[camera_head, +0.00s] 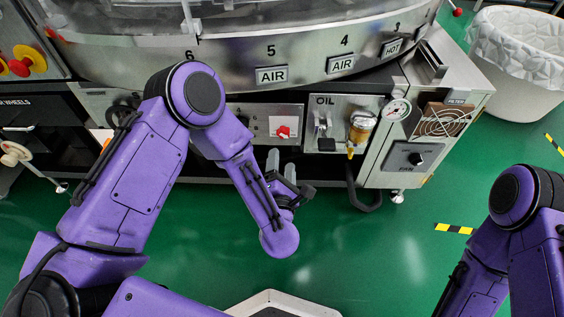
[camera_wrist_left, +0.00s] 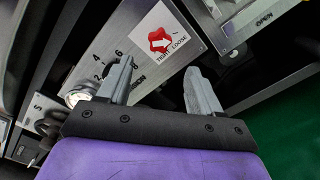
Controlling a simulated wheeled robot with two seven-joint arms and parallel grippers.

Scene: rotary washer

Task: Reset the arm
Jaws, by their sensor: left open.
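My left arm (camera_head: 130,170) is purple and bends at a raised elbow in front of the washer. My left gripper (camera_head: 281,163) is over the green floor, just in front of the washer's lower panels. In the left wrist view its two grey fingers (camera_wrist_left: 153,88) are apart with nothing between them. A panel with a red knob (camera_head: 283,132) is close above the gripper in the head view. That panel's red marking (camera_wrist_left: 160,40) shows beyond the fingers in the wrist view. My right arm (camera_head: 520,220) is bent at the right edge, and its gripper is out of frame.
The round washer (camera_head: 310,65) carries numbered stations and AIR and HOT plates. A lined bin (camera_head: 515,85) stands far right. The green floor (camera_head: 370,240) between my arms is mostly clear.

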